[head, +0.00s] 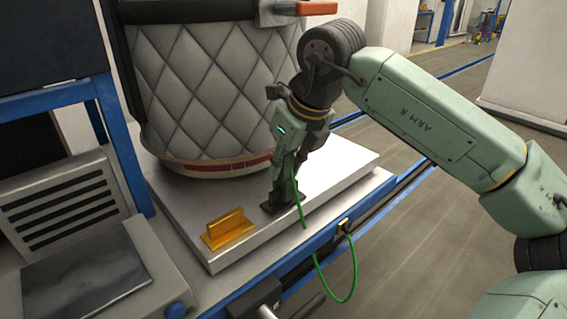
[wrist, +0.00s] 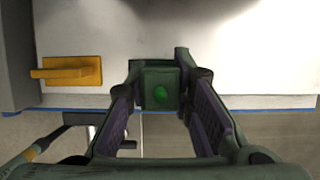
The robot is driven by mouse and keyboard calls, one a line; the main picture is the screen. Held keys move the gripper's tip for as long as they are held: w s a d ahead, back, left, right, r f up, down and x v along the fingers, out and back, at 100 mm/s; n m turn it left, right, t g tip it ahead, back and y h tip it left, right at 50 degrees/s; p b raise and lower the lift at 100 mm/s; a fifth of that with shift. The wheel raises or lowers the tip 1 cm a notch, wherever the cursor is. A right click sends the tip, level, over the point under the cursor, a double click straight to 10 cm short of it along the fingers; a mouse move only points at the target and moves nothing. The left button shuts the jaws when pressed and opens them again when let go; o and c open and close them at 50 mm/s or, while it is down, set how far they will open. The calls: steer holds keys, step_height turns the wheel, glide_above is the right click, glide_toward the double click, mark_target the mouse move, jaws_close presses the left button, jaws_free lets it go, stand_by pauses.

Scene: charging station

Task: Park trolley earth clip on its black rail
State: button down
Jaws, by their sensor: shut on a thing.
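My gripper (head: 285,178) points down over the silver plate, near its front edge. In the wrist view, its fingers (wrist: 160,100) are closed around a dark green block with a bright green spot, which I take as the earth clip (wrist: 160,78). A green cable (head: 297,200) runs down from the clip. The black rail's dark base (head: 270,209) shows directly under the gripper. The clip is at or just above this rail; whether it sits fully on it is hidden by the fingers.
A yellow rail (head: 229,230) stands on the silver plate (head: 330,170) to the left; it also shows in the wrist view (wrist: 70,71). A large quilted vessel (head: 205,95) stands close behind.

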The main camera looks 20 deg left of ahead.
steer(key=shift+f, duration=0.3)
steer(key=c, duration=1.3)
jaws_free()
steer(key=shift+r, duration=0.1)
steer(key=v, duration=1.2)
